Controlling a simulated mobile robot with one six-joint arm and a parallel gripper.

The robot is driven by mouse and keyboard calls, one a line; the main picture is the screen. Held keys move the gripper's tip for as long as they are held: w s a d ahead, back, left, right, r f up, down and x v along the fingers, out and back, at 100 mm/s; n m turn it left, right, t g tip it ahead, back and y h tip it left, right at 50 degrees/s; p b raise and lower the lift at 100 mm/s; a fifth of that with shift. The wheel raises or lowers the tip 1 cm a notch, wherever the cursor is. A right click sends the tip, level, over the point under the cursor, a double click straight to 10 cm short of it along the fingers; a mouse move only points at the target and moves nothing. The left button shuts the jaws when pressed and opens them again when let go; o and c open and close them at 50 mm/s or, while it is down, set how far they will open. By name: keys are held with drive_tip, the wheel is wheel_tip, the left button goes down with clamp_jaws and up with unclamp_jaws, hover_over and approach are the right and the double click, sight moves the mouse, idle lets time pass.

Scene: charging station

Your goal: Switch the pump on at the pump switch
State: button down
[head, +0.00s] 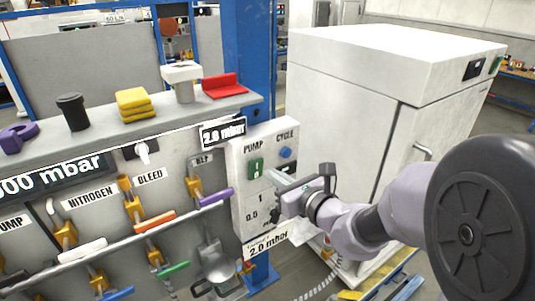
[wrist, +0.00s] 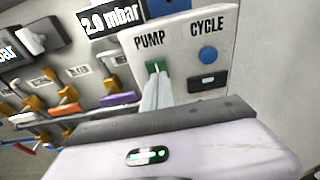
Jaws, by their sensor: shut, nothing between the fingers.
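The pump switch (head: 256,168) is a small green switch under the label PUMP on a light grey control box (head: 240,205). In the wrist view the green switch (wrist: 152,68) shows behind the fingertips, which cover part of it. My gripper (head: 270,174) is shut and empty, its fingers pointing at the box just right of the switch in the head view. In the wrist view the closed fingertips (wrist: 157,76) overlap the lower part of the switch. I cannot tell whether they touch it.
A blue round CYCLE button (head: 285,152) sits right of the switch, with a dark part (wrist: 208,82) below it. Left are valves with coloured handles, such as a purple one (head: 216,198). A shelf above holds a yellow stack (head: 134,105). A white cabinet (head: 345,105) stands behind.

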sight(259, 161)
drive_tip(key=shift+w+a+r, duration=0.15)
drive_tip(key=shift+w+a, duration=0.4)
drive_tip(key=shift+w, duration=0.25)
drive_tip(key=shift+w+a+r, duration=0.15)
drive_tip(key=shift+w+a, duration=0.35)
drive_tip(key=shift+w, duration=0.3)
drive_tip(key=shift+r, duration=0.1)
